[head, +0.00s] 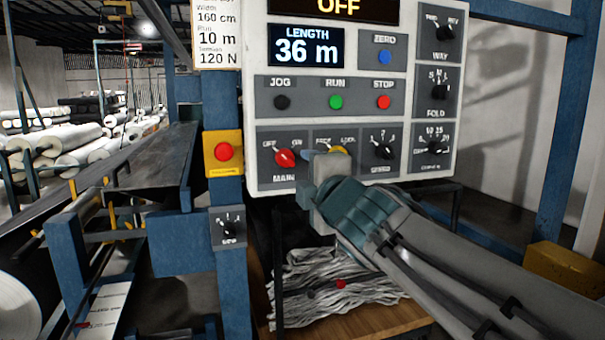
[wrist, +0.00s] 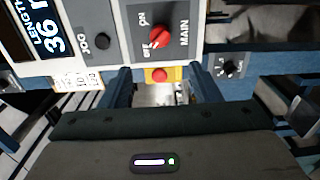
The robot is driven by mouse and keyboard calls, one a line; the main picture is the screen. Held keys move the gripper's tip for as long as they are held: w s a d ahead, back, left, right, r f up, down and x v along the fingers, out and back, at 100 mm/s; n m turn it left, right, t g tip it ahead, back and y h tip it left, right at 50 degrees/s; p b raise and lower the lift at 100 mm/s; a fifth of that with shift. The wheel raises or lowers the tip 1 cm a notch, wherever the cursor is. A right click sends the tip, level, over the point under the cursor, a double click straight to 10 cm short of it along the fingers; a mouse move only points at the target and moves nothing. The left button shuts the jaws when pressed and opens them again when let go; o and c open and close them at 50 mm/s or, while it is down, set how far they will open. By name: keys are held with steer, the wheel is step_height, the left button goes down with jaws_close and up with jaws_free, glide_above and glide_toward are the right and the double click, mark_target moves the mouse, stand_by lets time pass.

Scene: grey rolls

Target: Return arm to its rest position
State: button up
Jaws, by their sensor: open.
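My gripper (head: 310,174) is in front of the lower part of the white control panel (head: 388,185), close to the red MAIN knob (head: 285,157). In the wrist view its two dark fingers stand apart with nothing between them, so my gripper (wrist: 164,82) is open and empty. The MAIN knob (wrist: 159,36) is clear of the fingers there and appears turned toward OFF. The yellow knob (head: 338,151) is partly hidden by my gripper. My arm reaches in from the lower right.
The display (head: 307,47) reads LENGTH 36 m, with OFF above it. A red button on a yellow box (head: 223,152) is on the blue post to the left. Crumpled grey material (head: 325,295) lies below the panel. A yellow box (head: 565,272) stands at the right.

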steer(key=s+d+f+m+g+h+p, duration=0.4)
steer(key=d+f+m+g+h+p, duration=0.25)
steer(key=d+m+p, duration=0.4)
steer(key=s+f+m+g+p, duration=0.4)
steer(key=s+m, duration=0.1)
steer(key=s, duration=0.3)
steer(key=s+d+f+m+g+y+p, duration=0.1)
steer(key=s+f+m+g+p, duration=0.3)
steer(key=s+m, duration=0.2)
steer(key=shift+s+d+f, duration=0.15)
steer(key=shift+s+d, duration=0.1)
steer(key=shift+s, duration=0.65)
steer(key=shift+y, duration=0.25)
